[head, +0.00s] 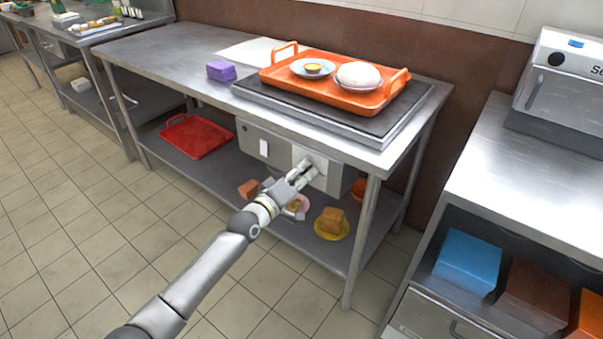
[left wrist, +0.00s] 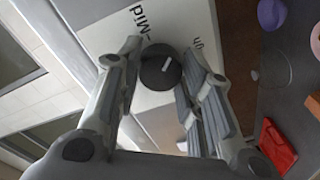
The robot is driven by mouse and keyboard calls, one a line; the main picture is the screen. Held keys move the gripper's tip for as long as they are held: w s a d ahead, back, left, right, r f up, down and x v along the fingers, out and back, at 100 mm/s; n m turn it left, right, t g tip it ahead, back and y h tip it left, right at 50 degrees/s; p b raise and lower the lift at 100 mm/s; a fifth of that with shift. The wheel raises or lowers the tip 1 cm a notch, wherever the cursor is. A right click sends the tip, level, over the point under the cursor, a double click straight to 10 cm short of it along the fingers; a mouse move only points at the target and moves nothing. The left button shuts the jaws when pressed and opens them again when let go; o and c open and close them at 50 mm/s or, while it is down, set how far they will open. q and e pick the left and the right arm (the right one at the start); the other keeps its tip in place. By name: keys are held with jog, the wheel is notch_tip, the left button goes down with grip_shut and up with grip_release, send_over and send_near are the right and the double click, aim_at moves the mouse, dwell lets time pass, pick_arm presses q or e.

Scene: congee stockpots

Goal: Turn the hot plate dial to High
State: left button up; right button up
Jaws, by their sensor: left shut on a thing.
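The hot plate (head: 400,112) has a black top and lies on the steel table. Its control panel (head: 325,183) hangs below the table's front edge. The black round dial (left wrist: 160,72) shows in the left wrist view with a short white mark slanting to the upper right, roughly towards the partly hidden "gh" lettering. "Mid" lettering stands above the dial. My left gripper (head: 310,168) is at the panel, its fingers on either side of the dial and shut on it. In the head view the gripper hides the dial. My right gripper is not in view.
An orange tray (head: 282,77) with a plate and a bowl sits on the hot plate. The lower shelf holds a red tray (head: 197,137) and a yellow plate (head: 331,232) with food. A counter (head: 520,180) stands at the right.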

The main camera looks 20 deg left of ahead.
pick_arm(q)
jog(key=m+p, duration=0.1)
jog(key=m, duration=0.3)
jog(key=shift+f+m+t+p, duration=0.1)
jog(key=shift+m+t+p, duration=0.15)
jog(key=shift+m, duration=1)
jog(key=shift+f+m+t+p, duration=0.15)
jog(key=shift+m+p, duration=0.2)
jog(key=shift+m, duration=0.9)
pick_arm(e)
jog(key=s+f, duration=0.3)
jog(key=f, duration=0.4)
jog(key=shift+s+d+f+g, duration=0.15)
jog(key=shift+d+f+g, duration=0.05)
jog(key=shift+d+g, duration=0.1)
pick_arm(q)
jog(key=o, duration=1)
jog(key=shift+o, duration=0.2)
jog(key=shift+r, duration=0.1)
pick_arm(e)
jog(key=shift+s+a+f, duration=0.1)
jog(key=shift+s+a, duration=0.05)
pick_arm(q)
jog(key=v, duration=1.2)
